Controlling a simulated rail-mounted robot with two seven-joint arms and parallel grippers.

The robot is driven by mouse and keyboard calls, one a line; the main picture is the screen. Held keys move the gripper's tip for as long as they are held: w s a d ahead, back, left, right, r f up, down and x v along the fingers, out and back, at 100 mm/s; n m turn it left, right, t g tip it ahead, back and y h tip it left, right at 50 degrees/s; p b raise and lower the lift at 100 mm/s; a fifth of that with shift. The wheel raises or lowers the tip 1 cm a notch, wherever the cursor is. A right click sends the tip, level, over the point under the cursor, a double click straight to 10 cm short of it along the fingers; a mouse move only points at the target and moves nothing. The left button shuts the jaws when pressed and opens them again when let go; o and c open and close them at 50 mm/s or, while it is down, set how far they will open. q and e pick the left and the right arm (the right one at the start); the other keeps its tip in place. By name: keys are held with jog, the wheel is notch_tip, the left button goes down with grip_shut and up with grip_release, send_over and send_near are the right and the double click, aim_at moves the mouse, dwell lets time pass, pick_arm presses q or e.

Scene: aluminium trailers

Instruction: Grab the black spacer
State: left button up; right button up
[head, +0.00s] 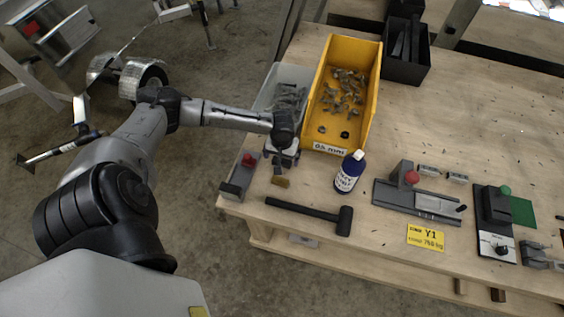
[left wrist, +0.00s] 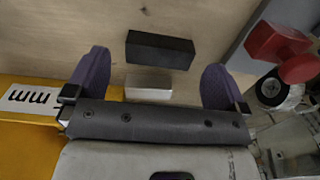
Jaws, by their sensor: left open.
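In the left wrist view a black rectangular block (left wrist: 160,50), which looks like the black spacer, lies flat on the wooden table. A smaller pale grey block (left wrist: 148,85) lies beside it, nearer my gripper. My left gripper (left wrist: 152,80) is open and empty, its two purple fingers spread on either side of the blocks. In the head view my left gripper (head: 282,162) points down near the table's front left edge. My right gripper is not in view.
A yellow bin (head: 318,95) of metal parts stands behind my left gripper. A red-knobbed clamp (head: 238,178) is close on the left, a white-capped bottle (head: 349,172) on the right. A black mallet (head: 310,212) lies in front.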

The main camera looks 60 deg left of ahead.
aim_at(282, 162)
pick_arm(q)
jog(key=shift+f, duration=1.15)
jog(key=c, duration=0.9)
